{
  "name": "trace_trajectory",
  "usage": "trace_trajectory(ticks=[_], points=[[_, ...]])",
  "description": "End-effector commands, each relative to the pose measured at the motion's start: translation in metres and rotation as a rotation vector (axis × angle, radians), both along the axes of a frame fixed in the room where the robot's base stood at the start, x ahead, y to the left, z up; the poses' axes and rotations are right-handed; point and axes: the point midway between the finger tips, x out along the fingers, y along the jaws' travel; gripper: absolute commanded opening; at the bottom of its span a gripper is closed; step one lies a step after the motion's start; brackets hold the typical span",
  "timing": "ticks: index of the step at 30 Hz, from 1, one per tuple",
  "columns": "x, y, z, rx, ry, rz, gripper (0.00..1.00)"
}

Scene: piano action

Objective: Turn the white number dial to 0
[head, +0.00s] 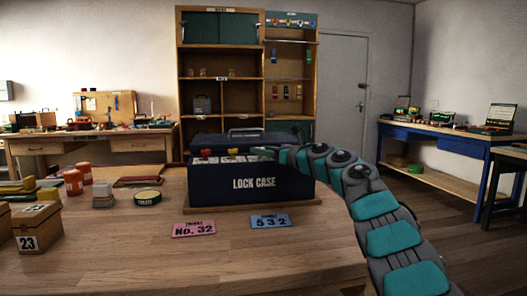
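The dark lock case (252,184) stands on the wooden table, its front lettered LOCK CASE. Over its front wall I see the tops of a red part (206,153), a yellow and red part (236,152) and pale panel pieces. I cannot make out which part is the white number dial, or its number. My arm reaches in from the right, and my gripper (268,151) is low over the right part of the case. Its fingers are small and partly hidden, so I cannot tell whether they are open or touching anything.
A pink card (194,229) reading No. 32 and a blue card (270,221) reading 532 lie before the case. A box marked 23 (38,228), red canisters (73,182) and a round tin (148,197) stand left. The table's front middle is clear.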

Motion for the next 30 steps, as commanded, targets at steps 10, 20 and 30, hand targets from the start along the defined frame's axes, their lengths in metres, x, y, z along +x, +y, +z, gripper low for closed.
trace_trajectory(ticks=[10,20,30], points=[[-0.0001,-0.0001,0.0,0.0,0.0,0.0,0.06],[-0.0001,-0.0002,0.0,0.0,0.0,-0.003,0.0],[-0.0016,0.0007,-0.0022,-0.004,0.001,-0.075,0.0]])
